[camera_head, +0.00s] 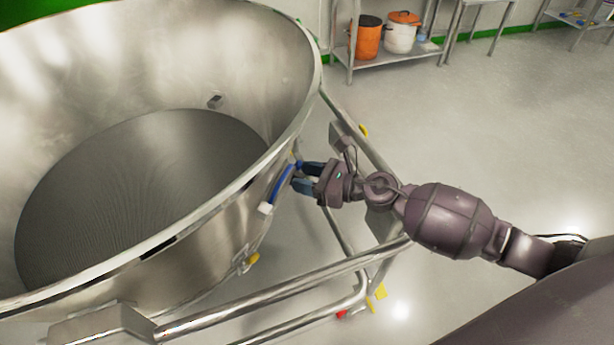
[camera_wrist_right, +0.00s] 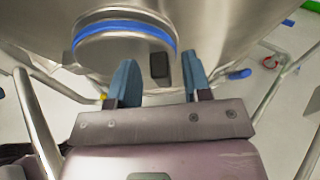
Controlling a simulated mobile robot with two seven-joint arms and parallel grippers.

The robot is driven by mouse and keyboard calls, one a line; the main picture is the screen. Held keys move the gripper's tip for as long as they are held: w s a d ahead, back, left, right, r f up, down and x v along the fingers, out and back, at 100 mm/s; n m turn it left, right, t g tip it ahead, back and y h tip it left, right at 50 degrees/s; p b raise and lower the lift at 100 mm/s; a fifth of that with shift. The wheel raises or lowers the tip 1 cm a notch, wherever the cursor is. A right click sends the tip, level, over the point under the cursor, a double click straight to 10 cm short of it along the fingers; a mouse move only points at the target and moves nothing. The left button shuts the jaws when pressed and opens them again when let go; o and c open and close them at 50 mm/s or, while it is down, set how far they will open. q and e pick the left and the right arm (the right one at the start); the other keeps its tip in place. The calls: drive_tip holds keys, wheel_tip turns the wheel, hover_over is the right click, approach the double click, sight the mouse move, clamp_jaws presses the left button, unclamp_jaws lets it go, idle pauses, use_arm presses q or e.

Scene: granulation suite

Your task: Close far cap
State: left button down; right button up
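A round steel cap with a blue ring (camera_wrist_right: 125,38) is on the outer wall of a large steel bowl (camera_head: 285,70), at the upper left of the right wrist view. In the head view a blue strip (camera_head: 281,186) shows on the bowl's outer side, likely the cap's ring seen from its edge. My right gripper (camera_head: 299,176) is close to this strip; I cannot tell if it touches. In the wrist view its two blue fingers (camera_wrist_right: 160,72) are apart, with a dark block (camera_wrist_right: 159,66) behind the gap. My left gripper is not in view.
A steel tube frame (camera_head: 290,290) runs around the bowl, below and beside my right arm. A low shelf (camera_head: 395,55) with an orange container (camera_head: 368,38) and a white one (camera_head: 401,36) stands at the back. The floor on the right is clear.

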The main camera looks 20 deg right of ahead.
drive_tip(key=v, duration=1.1)
drive_tip(key=shift+b, duration=0.3)
drive_tip(key=shift+r, duration=0.1)
